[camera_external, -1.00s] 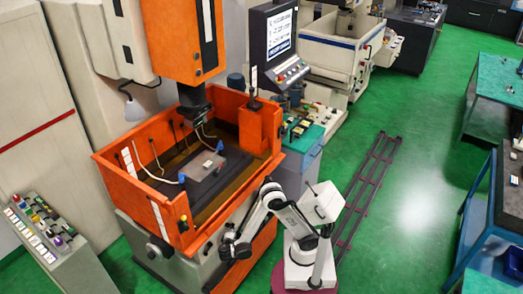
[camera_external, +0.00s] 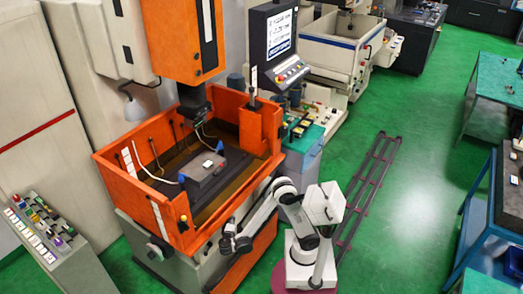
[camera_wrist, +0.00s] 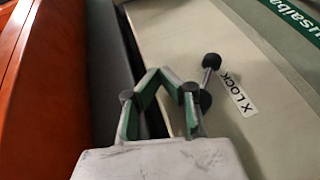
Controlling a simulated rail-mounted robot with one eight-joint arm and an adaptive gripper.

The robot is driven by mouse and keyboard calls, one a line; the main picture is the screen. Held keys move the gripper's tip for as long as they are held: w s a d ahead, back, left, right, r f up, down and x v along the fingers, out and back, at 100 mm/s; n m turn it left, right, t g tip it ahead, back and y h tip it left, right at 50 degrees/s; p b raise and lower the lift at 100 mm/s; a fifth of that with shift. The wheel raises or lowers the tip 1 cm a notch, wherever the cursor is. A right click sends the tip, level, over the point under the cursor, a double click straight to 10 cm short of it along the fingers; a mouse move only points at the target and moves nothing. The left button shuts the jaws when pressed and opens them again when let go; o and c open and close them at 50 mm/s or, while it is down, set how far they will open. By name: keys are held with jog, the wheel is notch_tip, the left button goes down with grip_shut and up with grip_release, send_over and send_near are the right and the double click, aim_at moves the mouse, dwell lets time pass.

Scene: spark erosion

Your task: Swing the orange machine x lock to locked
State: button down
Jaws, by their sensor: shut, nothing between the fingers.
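The orange machine (camera_external: 190,215) stands left of my arm in the external view. In the wrist view, its x lock is a short metal lever (camera_wrist: 207,76) with a black ball knob at the top and a dark round end below, beside the white X LOCK label (camera_wrist: 237,95). The lever points up and slightly right in the picture. My gripper (camera_wrist: 164,72) is shut and empty, with its tips left of the lever and apart from it in the picture. The right finger's knuckle lies close to the lever's lower end. In the external view my gripper (camera_external: 228,246) is low at the machine's front; the lever is hard to make out there.
An orange panel (camera_wrist: 35,70) and a dark gap (camera_wrist: 103,60) lie left of the gripper in the wrist view. A control console (camera_external: 303,145) stands right of the tank.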

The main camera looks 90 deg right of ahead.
jog(key=s+a+r+n+t+y, duration=0.2)
jog(key=s+a+t+y, duration=0.75)
jog(key=y, duration=0.55)
notch_tip(320, 180, up, 18)
jog(key=s+g+p, duration=0.1)
jog(key=p, duration=1.7)
jog(key=shift+a, duration=0.45)
jog(key=shift+g, duration=0.25)
